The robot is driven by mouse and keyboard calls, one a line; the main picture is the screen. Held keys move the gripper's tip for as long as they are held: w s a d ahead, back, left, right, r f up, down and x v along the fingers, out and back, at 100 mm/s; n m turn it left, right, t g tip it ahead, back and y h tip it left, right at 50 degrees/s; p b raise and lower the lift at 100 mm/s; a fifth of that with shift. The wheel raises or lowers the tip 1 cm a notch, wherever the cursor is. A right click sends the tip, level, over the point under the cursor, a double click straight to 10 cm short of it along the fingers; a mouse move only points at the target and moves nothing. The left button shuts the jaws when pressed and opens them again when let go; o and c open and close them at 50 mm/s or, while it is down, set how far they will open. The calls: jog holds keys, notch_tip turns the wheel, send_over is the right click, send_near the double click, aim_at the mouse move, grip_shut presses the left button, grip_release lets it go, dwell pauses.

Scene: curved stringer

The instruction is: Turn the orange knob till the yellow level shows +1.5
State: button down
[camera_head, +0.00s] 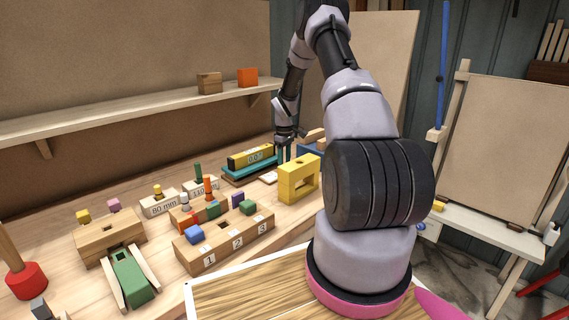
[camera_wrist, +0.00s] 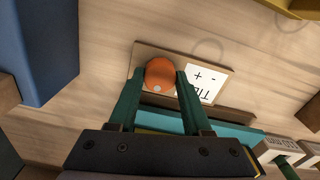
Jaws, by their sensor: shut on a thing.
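My gripper (camera_wrist: 159,82) is shut on the knob, one green finger on each side. In the head view my gripper (camera_head: 284,152) reaches down at the level's right end. The yellow level (camera_head: 251,158) lies on a teal base (camera_head: 240,176), and its display seems to read 0.0, though it is small. The knob is hidden in the head view.
A yellow frame block (camera_head: 299,179) stands right of the level. A numbered wooden block (camera_head: 223,242) with coloured pegs and two labelled blocks (camera_head: 160,204) stand nearer. A blue block (camera_wrist: 42,50) is left of the knob in the wrist view. A shelf (camera_head: 120,112) runs behind.

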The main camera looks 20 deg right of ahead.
jog(key=shift+m, duration=0.4)
jog(key=m, duration=0.5)
jog(key=shift+m, duration=0.3)
jog(key=m, duration=0.5)
jog(key=shift+m, duration=0.3)
jog(key=shift+c, duration=1.7)
grip_release()
notch_tip(320, 180, up, 11)
jog(key=shift+f, duration=0.1)
